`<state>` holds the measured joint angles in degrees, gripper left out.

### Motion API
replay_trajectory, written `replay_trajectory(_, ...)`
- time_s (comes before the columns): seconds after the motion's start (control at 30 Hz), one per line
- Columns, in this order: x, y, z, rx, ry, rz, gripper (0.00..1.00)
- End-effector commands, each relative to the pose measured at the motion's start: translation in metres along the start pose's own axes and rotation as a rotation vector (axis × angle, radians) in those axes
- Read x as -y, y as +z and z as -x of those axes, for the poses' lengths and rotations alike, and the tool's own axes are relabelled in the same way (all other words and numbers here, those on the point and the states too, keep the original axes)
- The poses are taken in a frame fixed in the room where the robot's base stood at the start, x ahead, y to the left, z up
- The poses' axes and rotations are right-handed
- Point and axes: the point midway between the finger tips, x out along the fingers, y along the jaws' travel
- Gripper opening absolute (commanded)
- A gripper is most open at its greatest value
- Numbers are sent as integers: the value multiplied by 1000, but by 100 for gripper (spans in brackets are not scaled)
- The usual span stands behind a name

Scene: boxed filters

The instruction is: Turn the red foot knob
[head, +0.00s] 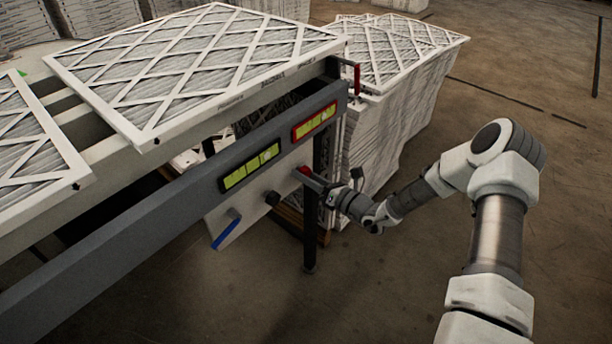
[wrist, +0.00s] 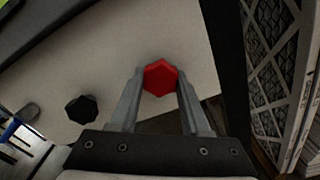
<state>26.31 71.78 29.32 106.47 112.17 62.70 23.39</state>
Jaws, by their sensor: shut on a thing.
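The red foot knob (wrist: 160,77) is a faceted red knob on a pale panel. In the wrist view it sits between the tips of my gripper (wrist: 160,88), with a finger against each side. In the head view only a small part of the red knob (head: 304,170) shows at the right end of the panel. My gripper (head: 318,183) reaches it from the right and is shut on it. The fingers hide part of the knob there.
A black knob (wrist: 82,108) is left of the red one on the same panel (wrist: 185,35). A blue-handled lever (head: 226,232) is farther left. Filters (head: 200,65) lie on the conveyor above. A filter stack (head: 385,125) stands close behind my gripper.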

Motion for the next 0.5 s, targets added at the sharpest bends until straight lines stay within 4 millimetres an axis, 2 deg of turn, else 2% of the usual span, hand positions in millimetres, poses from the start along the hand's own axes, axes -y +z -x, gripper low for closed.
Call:
replay_trajectory(0.03, 0, 0, 0, 0, 0, 0, 12)
replay_trajectory(0.1, 0, 0, 0, 0, 0, 0, 0)
replay_trajectory(0.5, 0, 0, 0, 0, 0, 58, 0)
